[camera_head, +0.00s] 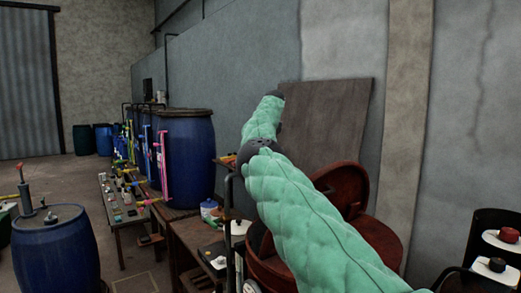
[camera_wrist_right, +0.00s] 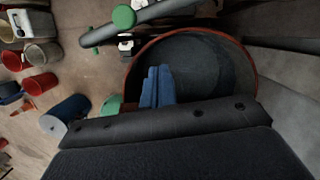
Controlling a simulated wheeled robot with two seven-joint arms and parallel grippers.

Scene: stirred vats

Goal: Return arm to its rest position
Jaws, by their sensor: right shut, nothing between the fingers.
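My right arm, in a green quilted sleeve, rises from the bottom right of the head view and bends at a dark joint in the middle. The right gripper is hidden in the head view. In the right wrist view its two blue fingers (camera_wrist_right: 157,72) lie together, shut and empty. They show against the dark inside of a round vat with a red-brown rim (camera_wrist_right: 248,62). I cannot tell how deep they are relative to the rim. A red-brown vat (camera_head: 388,238) also shows behind my arm in the head view. My left gripper is not in view.
A large blue drum (camera_head: 187,155) stands behind a bench with small items (camera_head: 120,208). Another blue drum (camera_head: 56,255) is at the lower left. A brown board (camera_head: 335,120) leans on the wall. A dark bar with a green knob (camera_wrist_right: 124,16) crosses near the vat.

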